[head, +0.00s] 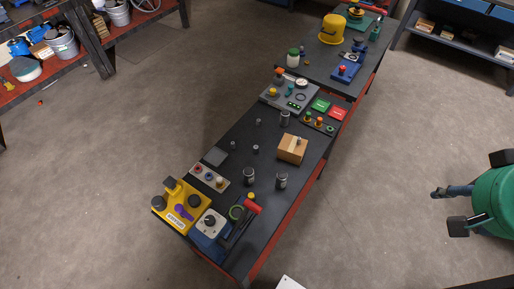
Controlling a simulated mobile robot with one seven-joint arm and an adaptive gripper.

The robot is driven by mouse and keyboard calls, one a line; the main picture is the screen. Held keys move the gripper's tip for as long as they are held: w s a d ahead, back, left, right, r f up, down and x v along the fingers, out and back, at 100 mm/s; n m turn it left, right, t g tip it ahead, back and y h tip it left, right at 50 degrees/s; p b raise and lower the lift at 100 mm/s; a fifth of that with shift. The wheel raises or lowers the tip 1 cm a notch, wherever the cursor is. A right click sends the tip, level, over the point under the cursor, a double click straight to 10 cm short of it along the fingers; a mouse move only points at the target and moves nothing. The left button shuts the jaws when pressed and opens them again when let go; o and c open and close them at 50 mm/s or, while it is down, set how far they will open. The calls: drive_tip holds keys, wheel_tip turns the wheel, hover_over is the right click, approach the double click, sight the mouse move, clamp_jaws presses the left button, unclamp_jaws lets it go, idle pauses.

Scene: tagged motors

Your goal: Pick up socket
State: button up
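Several small grey metal cylinders that look like sockets stand upright on the dark workbench top (215,135). One small cylinder (233,146) is left of the middle, another (255,149) is just right of it, and a third (258,122) is farther back. Larger grey cylinders with pale labels, possibly motors, stand nearer the front (249,177), to their right (281,180) and farther back (284,117). I cannot tell for certain which piece is the socket. My gripper is not in view.
A wooden block (291,150) lies near the bench's right edge. A yellow control box (181,206), a button panel (209,177) and a red-headed tool (252,207) crowd the near end. A green rounded machine (491,220) stands at right.

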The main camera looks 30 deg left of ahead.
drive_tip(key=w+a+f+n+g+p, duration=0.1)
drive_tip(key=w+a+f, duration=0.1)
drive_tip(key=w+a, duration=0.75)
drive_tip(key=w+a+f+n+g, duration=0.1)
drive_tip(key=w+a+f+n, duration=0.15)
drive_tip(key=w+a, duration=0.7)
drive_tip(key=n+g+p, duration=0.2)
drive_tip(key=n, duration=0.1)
hover_over(256, 147)
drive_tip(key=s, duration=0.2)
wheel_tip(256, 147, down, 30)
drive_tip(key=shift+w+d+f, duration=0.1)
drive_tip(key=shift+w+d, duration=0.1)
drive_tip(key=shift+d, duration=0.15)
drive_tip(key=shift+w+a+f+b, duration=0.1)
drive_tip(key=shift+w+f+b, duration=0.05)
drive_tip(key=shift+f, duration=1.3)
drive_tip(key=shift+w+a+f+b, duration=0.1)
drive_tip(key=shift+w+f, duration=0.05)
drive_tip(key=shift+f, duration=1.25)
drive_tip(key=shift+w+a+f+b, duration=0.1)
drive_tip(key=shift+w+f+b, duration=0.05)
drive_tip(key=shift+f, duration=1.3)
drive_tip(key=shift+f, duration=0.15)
